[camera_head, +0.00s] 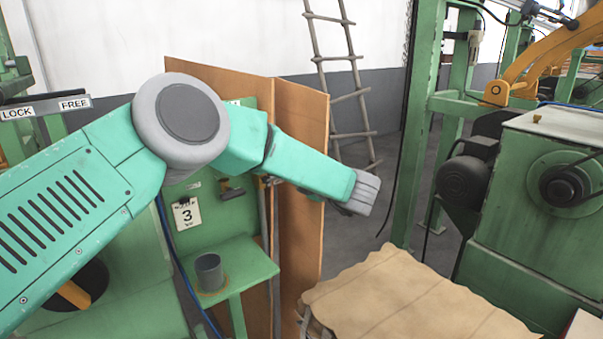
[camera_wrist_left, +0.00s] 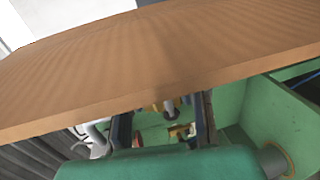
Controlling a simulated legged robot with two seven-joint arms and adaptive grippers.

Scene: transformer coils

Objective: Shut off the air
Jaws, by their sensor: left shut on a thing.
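My left arm crosses the head view from the left, and its wrist end is in front of the brown board's right edge. Its gripper's jaws are hard to make out in the head view. In the left wrist view my left gripper (camera_wrist_left: 165,122) shows as two dark fingers below the edge of the brown board (camera_wrist_left: 150,75). It is shut on a small part (camera_wrist_left: 172,106), mostly hidden, with yellow, red and grey bits around it. I cannot tell clearly whether this is the air valve. My right gripper is not in view.
Brown boards (camera_head: 304,150) stand beside the green panel. A grey cup (camera_head: 209,272) sits on a green shelf (camera_head: 250,268). A paper-covered stack (camera_head: 400,300) lies at front centre. A green machine (camera_head: 520,200) stands right. A ladder (camera_head: 345,90) leans on the back wall.

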